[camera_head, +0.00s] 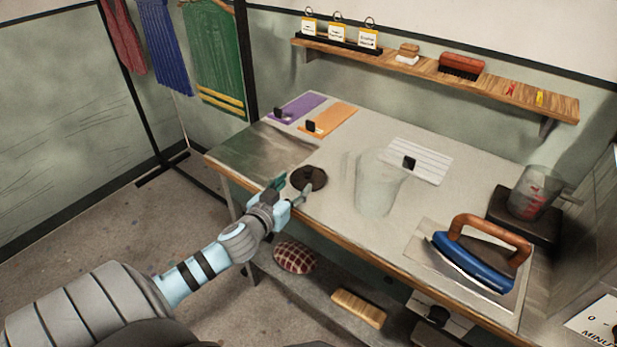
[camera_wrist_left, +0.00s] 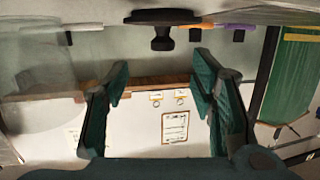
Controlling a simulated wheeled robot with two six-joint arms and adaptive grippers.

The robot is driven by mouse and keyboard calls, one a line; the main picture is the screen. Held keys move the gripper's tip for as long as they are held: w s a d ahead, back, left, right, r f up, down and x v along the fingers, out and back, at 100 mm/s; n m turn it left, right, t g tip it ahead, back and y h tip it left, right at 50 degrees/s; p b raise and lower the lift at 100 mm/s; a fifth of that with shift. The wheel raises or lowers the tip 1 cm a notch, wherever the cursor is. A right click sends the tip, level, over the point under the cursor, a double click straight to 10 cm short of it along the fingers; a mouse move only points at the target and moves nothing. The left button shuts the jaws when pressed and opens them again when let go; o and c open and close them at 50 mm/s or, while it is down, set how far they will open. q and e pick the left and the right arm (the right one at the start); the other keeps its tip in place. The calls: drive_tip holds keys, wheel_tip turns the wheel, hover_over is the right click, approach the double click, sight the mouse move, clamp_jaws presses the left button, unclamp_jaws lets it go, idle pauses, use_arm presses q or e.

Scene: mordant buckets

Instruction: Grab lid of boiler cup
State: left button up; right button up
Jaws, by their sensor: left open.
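The dark brown round lid (camera_head: 314,174) with a knob lies flat on the table near its front edge, left of the cup. The translucent boiler cup (camera_head: 378,188) stands upright on the table to the right of the lid, with no lid on it. My left gripper (camera_head: 293,184) is open and empty at the lid's near left side, overlapping it in the head view. In the left wrist view, my left gripper (camera_wrist_left: 160,78) has its fingers spread, with the lid (camera_wrist_left: 160,17) and its knob beyond the tips, not between them. My right gripper is not in view.
The table (camera_head: 335,215) also holds purple (camera_head: 297,107) and orange (camera_head: 334,116) sheets, a striped white sheet (camera_head: 428,160), a blue iron (camera_head: 470,262) and a measuring jug (camera_head: 530,193) on a dark base. A wall shelf (camera_head: 420,66) runs behind. Bare tabletop surrounds the lid.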

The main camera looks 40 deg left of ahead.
sight(306, 172)
use_arm(q)
drive_tip(key=x, duration=1)
drive_tip(key=shift+a+f, duration=0.1)
drive_tip(key=shift+a, duration=0.05)
drive_tip(key=shift+s, duration=0.1)
clamp_jaws()
